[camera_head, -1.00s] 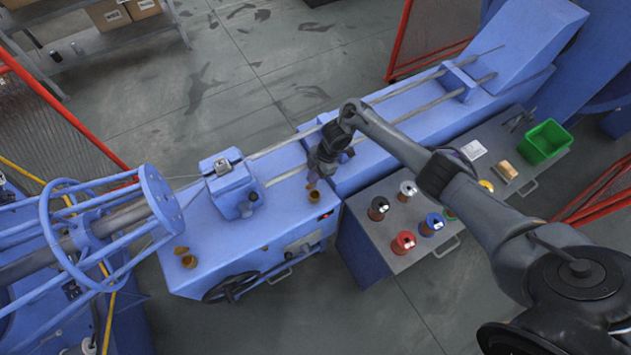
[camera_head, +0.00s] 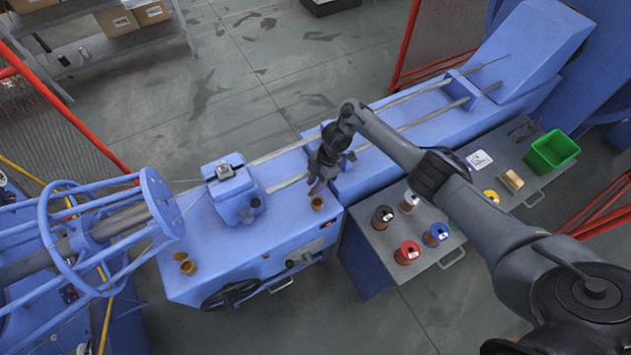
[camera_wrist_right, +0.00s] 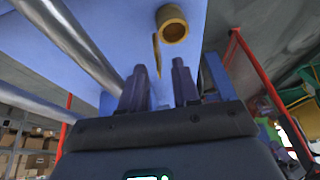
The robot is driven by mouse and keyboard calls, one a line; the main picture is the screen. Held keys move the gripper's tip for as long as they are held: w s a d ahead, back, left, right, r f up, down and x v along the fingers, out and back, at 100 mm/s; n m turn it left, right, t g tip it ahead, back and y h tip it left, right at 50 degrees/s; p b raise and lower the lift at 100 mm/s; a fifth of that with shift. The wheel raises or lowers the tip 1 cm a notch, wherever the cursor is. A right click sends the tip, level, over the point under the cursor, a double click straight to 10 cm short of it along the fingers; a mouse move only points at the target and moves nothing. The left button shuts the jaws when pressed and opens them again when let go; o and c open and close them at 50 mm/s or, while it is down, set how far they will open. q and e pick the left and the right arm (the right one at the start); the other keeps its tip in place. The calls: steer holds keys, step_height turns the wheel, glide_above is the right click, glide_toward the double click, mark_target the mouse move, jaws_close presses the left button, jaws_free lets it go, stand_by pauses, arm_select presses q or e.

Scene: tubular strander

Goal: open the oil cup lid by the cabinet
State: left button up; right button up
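A small brass oil cup (camera_head: 317,203) stands on the blue machine top, near its right end by the grey-topped cabinet (camera_head: 420,262). In the right wrist view the cup (camera_wrist_right: 172,25) shows as a brass ring, with a thin brass piece (camera_wrist_right: 156,55), seemingly its lid seen edge-on, beside it. My right gripper (camera_head: 318,188) is just above and behind the cup, pointing down. In the wrist view its two fingers (camera_wrist_right: 160,85) are apart, with the thin brass piece beyond the gap. I cannot tell whether they touch it. My left gripper is out of view.
Another brass cup (camera_head: 188,267) sits at the machine's left front. Wire spools (camera_head: 407,252) and a green bin (camera_head: 553,150) stand on the cabinet. A handwheel (camera_head: 230,294) sticks out in front.

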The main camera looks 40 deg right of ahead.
steer(key=shift+r, duration=0.2)
steer(key=shift+d+r, duration=0.15)
steer(key=shift+r, duration=0.1)
steer(key=p+v, duration=0.4)
steer(key=v, duration=0.6)
steer(key=shift+p, duration=0.3)
